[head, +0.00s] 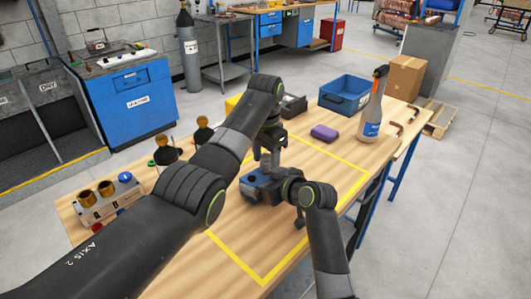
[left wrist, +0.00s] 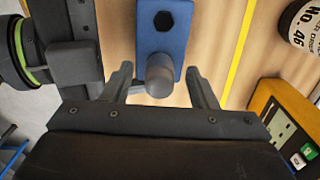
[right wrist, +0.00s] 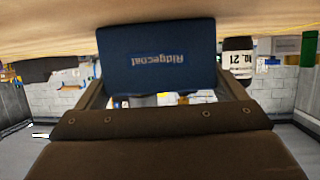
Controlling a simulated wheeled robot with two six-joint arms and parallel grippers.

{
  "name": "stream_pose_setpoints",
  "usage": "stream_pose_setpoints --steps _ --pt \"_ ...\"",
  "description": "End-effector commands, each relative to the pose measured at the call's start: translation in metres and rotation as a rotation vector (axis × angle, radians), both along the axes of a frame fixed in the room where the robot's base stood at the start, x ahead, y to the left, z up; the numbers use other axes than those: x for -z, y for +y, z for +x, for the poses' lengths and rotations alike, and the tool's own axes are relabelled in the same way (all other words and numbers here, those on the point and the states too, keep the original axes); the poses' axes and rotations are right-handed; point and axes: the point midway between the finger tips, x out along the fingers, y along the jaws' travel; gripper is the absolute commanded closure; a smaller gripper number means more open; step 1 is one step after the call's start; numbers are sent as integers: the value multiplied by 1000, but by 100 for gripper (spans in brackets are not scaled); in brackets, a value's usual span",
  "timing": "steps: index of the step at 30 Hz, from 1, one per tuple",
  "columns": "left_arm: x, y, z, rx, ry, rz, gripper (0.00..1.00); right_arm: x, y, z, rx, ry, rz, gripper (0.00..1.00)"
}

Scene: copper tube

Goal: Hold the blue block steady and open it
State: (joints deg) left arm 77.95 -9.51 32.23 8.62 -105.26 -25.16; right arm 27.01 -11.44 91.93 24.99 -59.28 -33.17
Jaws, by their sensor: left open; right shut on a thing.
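The blue block (head: 256,188) is on the wooden table inside the yellow tape outline, partly hidden by my arms. In the left wrist view the block (left wrist: 176,46) has a dark hexagonal hole and a grey round-ended post (left wrist: 160,76). My left gripper (head: 268,158) is above the block, pointing down. Its open fingers (left wrist: 161,88) stand on either side of the post, with gaps visible. My right gripper (head: 279,188) is shut on the block from the right.
A fittings box (head: 109,199) sits at the left. A yellow-black device (left wrist: 285,118) and a labelled jar (left wrist: 304,24) are near my left gripper.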

Motion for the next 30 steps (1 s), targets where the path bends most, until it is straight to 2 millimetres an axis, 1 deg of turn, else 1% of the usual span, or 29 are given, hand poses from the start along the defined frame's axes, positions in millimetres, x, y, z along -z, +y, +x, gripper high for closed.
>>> stream_pose_setpoints --steps 4,5,15,16,17,30 --pt "0 0 0 0 0 0 47 1 0 0 0 2 -2 50" --pt "0 0 0 0 1 1 50 1 0 0 0 2 -2 50" --pt "0 0 0 -1 1 1 94 1 0 0 0 2 -2 50" --pt "0 0 0 -1 1 1 98 1 0 0 0 2 -2 50" --pt "0 0 0 -1 1 1 100 1 0 0 0 2 -2 50" --pt "-1 1 0 -1 -1 1 100 1 -1 0 0 2 -2 50"
